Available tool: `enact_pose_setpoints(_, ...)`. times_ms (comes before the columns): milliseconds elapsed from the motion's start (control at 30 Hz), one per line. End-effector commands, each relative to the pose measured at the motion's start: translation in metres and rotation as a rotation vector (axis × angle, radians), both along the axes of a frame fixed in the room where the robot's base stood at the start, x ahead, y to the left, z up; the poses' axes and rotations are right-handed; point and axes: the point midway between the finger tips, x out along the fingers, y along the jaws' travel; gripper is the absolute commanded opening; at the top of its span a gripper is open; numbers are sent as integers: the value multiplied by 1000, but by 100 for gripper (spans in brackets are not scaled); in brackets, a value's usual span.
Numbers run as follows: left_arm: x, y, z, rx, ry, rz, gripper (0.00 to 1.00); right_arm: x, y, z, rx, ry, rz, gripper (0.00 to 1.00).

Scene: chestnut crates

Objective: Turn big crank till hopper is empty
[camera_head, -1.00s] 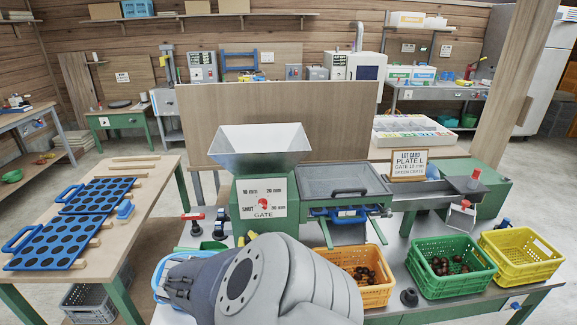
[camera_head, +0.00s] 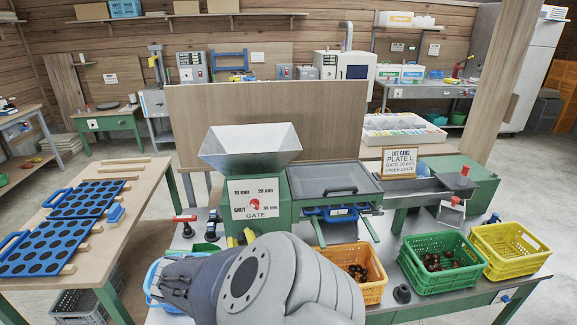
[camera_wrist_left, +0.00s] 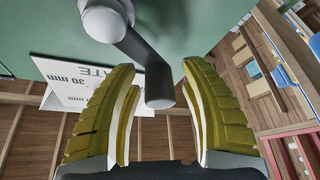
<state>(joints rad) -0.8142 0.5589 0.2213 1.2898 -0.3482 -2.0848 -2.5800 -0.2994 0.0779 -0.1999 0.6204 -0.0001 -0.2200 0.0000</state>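The steel hopper (camera_head: 250,147) stands on the green machine, and no chestnuts show in its visible interior. The big crank is hidden behind my arm in the head view. In the left wrist view its grey arm and knob (camera_wrist_left: 160,90) show against the green housing. My left gripper (camera_wrist_left: 155,105) is open, its yellow fingers on either side of the knob with gaps between. In the head view only yellow fingertips (camera_head: 241,238) show, just below the gate plate (camera_head: 254,198). My right gripper is out of view.
An orange crate (camera_head: 373,292) and a green crate (camera_head: 447,284) hold chestnuts. A yellow crate (camera_head: 512,270) looks empty. A blue container (camera_head: 154,297) is partly hidden behind my left wrist. Blue plates with round holes (camera_head: 45,245) lie on the left table.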

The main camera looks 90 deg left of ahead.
Motion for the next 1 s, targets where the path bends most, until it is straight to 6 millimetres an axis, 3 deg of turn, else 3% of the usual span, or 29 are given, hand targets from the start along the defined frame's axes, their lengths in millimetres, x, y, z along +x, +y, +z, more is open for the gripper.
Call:
enact_pose_setpoints(433,3,-11,-6,-5,-3,-1,50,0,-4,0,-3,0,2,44)
enact_pose_setpoints(1000,27,-92,-37,-3,-3,0,50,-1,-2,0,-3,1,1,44)
